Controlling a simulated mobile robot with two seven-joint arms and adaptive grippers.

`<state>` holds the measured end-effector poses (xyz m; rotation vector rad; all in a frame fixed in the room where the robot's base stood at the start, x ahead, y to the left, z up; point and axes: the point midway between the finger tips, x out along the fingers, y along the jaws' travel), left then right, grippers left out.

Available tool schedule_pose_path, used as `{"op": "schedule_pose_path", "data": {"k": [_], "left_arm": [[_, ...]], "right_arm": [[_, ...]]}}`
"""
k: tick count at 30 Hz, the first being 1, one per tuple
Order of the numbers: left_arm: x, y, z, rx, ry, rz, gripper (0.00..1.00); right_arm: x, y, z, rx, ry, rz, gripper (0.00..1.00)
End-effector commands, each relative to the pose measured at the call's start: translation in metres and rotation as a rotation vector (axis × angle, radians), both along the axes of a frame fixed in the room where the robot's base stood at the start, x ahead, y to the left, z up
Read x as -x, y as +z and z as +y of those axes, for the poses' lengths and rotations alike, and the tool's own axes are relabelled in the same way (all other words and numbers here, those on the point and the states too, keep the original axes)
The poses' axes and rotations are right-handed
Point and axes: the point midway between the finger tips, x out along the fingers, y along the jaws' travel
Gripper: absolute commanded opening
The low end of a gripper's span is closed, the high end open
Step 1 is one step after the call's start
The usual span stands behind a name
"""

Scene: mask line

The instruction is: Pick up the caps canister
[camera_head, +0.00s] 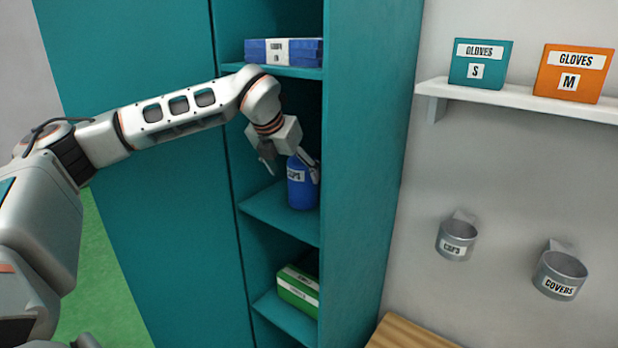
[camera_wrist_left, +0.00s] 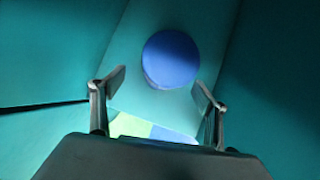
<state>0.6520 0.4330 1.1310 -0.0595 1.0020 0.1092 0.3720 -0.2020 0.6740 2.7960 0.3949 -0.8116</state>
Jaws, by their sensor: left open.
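The blue caps canister (camera_head: 301,188), labelled CAPS, stands upright on the middle shelf (camera_head: 278,208) of the teal cabinet. In the left wrist view the round blue top of the canister (camera_wrist_left: 170,59) shows beyond the fingertips, slightly right of centre. My left gripper (camera_head: 288,163) is inside the cabinet at the canister's upper part, with one finger in front of its right side in the head view. In the left wrist view my left gripper (camera_wrist_left: 160,85) is open, with nothing between its fingers. My right gripper is not in view.
Cabinet walls (camera_head: 365,150) stand close on both sides. A blue box (camera_head: 284,51) lies on the shelf above, a green box (camera_head: 298,290) below. On the wall are a CAPS ring holder (camera_head: 456,240), a COVERS ring holder (camera_head: 559,275) and a shelf (camera_head: 520,98) with two glove boxes.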

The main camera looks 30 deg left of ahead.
Motion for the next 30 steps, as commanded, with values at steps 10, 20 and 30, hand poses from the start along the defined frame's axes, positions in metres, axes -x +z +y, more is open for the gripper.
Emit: {"op": "schedule_pose_path", "data": {"k": [10,20,30], "left_arm": [[-0.020,-0.029,-0.002,-0.001,-0.002,0.003,0.74],[-0.044,-0.059,-0.003,0.000,0.000,0.000,0.74],[-0.044,-0.061,-0.003,0.000,-0.001,0.000,0.51]], "right_arm": [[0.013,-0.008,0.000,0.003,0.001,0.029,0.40],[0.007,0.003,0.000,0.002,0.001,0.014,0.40],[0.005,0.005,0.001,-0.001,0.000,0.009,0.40]]}}
